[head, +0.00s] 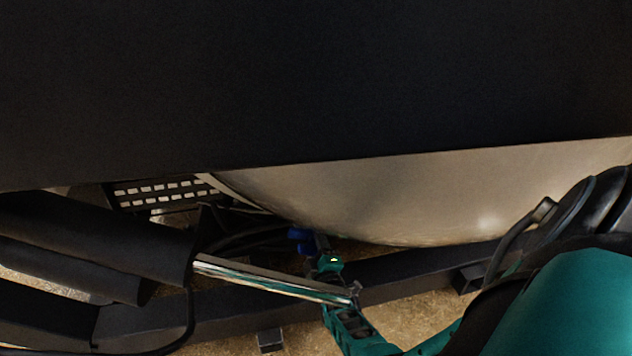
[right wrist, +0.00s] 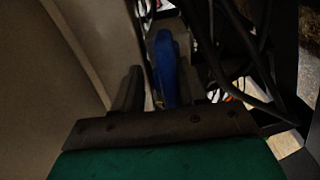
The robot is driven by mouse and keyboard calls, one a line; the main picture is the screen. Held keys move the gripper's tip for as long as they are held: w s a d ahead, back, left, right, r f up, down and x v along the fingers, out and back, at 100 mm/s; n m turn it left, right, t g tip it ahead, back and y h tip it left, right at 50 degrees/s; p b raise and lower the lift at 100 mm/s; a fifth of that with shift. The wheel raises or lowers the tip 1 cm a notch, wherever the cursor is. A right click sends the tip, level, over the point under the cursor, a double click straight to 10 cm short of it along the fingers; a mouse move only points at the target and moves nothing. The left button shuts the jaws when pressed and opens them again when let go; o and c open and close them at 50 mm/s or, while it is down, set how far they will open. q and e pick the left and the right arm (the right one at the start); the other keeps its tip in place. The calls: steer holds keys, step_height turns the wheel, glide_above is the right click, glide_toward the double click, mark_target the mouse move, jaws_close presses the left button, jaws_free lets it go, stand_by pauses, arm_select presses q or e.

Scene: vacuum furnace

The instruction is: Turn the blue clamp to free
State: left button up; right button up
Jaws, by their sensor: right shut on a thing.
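The blue clamp (head: 297,236) shows small in the head view, low beside the pale rounded furnace vessel. In the right wrist view the blue clamp (right wrist: 165,72) stands as a long blue handle between two dark fingers. My right gripper (head: 313,243) reaches up to it from below right in the head view and is shut on it. It also shows in the right wrist view (right wrist: 163,92). The fingers and the dim light hide part of the clamp and its mount. My left gripper is in neither view.
A large dark panel (head: 300,80) fills the top of the head view. The pale curved vessel (head: 400,195) lies under it. A shiny rod (head: 270,280) crosses close to my right gripper. Dark cables (right wrist: 240,45) hang right of the clamp.

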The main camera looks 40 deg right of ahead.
steer(key=shift+o, duration=0.6)
steer(key=shift+d+r, duration=0.35)
steer(key=shift+r, duration=0.05)
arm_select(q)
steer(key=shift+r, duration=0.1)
arm_select(e)
steer(key=shift+a, duration=0.1)
steer(key=shift+w+a+f, duration=0.1)
steer(key=shift+w+a, duration=0.05)
steer(key=shift+a, duration=0.05)
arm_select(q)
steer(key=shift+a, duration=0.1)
